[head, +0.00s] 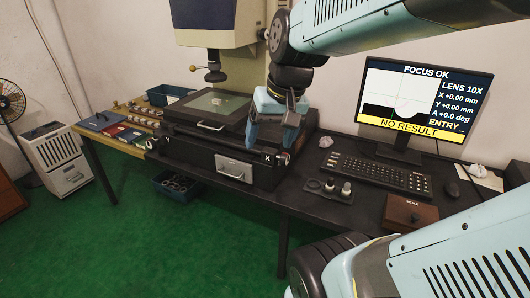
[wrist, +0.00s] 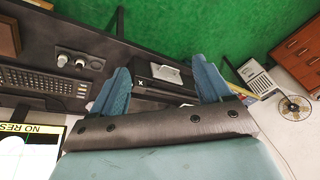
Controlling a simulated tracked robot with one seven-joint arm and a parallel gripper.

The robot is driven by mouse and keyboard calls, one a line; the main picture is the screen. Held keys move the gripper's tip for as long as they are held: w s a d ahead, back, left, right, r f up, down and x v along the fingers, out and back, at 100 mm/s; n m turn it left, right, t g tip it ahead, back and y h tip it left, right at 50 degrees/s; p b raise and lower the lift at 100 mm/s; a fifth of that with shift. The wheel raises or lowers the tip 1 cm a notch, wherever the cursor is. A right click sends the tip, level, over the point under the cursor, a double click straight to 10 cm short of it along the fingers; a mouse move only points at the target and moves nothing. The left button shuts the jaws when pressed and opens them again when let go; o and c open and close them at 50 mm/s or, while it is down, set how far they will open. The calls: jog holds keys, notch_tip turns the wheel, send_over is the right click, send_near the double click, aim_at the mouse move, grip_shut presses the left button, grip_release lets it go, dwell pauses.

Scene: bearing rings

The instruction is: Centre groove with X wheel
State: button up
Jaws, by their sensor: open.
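The X wheel (head: 283,158) is a small dark knob with a light centre on the front right of the measuring machine's base, beside a white X mark. The mark also shows in the wrist view, between my fingers. My gripper (head: 272,143) is open and empty, pointing down just above and in front of the wheel; contact cannot be told. Its two blue fingers are spread in the wrist view (wrist: 160,66). The monitor (head: 412,103) shows the groove as a white round notch in a black band, right of the picture's middle. It reads FOCUS OK, X +0.00 mm, NO RESULT.
The glass stage (head: 208,106) carries a small part under the lens head (head: 213,66). Trays lie at the left.

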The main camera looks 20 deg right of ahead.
jog(key=w+d+f+m+g+y, duration=0.3)
jog(key=w+f+m+y, duration=0.2)
jog(key=w+f+m, duration=0.15)
jog(key=m+t+y, duration=0.5)
jog(key=m+t, duration=0.9)
jog(key=m, duration=0.4)
send_near(285, 160)
jog(key=d+f, duration=0.2)
jog(key=d, duration=0.1)
jog(key=x, duration=1.2)
jog(key=shift+w+a+r, duration=0.2)
jog(key=shift+w+a, duration=0.05)
jog(key=shift+a, duration=0.05)
jog(key=shift+n, duration=0.25)
jog(key=c, duration=1)
